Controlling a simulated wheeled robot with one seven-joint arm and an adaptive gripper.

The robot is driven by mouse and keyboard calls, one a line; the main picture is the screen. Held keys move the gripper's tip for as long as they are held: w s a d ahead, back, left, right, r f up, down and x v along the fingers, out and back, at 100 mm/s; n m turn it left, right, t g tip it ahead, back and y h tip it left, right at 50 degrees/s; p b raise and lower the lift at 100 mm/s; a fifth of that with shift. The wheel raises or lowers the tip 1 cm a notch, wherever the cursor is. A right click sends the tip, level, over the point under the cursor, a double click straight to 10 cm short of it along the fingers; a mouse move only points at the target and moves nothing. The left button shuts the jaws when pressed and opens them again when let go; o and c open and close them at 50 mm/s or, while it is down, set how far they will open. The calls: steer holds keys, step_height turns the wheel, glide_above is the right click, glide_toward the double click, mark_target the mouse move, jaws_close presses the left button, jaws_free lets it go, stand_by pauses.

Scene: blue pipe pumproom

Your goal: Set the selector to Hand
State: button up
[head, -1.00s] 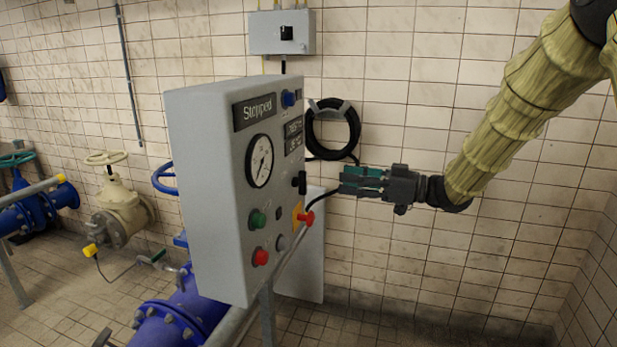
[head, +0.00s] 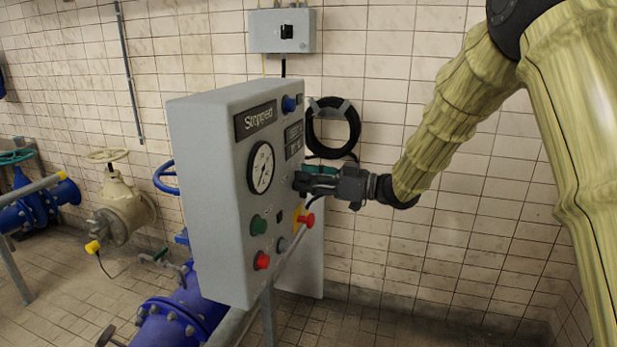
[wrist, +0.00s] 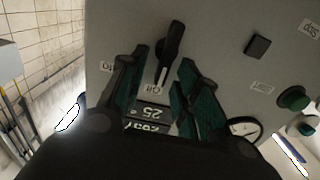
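The selector (wrist: 170,50) is a black knob on the grey control panel (head: 205,190). In the wrist view its white mark points at the "Off" label (wrist: 157,89). Another label, apparently "Auto" (wrist: 107,66), is partly behind a finger; no "Hand" label is readable. My gripper (wrist: 162,62) is open, its two green-padded fingers on either side of the knob; contact cannot be told. In the head view my gripper (head: 303,180) is at the panel's front face and hides the selector.
The panel also carries a gauge (head: 261,167), a "Stopped" display (head: 255,121), a green button (head: 258,225), a red button (head: 262,260), a red knob on yellow (head: 307,220) and a blue knob (head: 288,104). A coiled black hose (head: 333,128) hangs on the wall behind.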

jaws_close()
steer(key=shift+f+n+b, duration=0.1)
steer(key=shift+n+b, duration=0.2)
steer(key=shift+b, duration=0.25)
steer(key=n+b, duration=0.2)
steer(key=b, duration=0.1)
steer(key=n+b, duration=0.1)
steer(key=shift+s+a+f+n+b, duration=0.15)
steer(key=shift+s+f+n+b, duration=0.15)
steer(key=shift+s, duration=0.1)
steer(key=n+b, duration=0.1)
steer(key=b, duration=0.1)
steer(key=n+b, duration=0.1)
steer(key=n, duration=0.1)
steer(key=shift+s+a+b, duration=0.1)
steer(key=shift+s+b, duration=0.2)
steer(key=shift+b, duration=0.1)
steer(key=shift+r+n+b, duration=0.1)
steer(key=shift+n+b, duration=0.35)
steer(key=shift+n, duration=0.15)
steer(key=shift+s, duration=0.1)
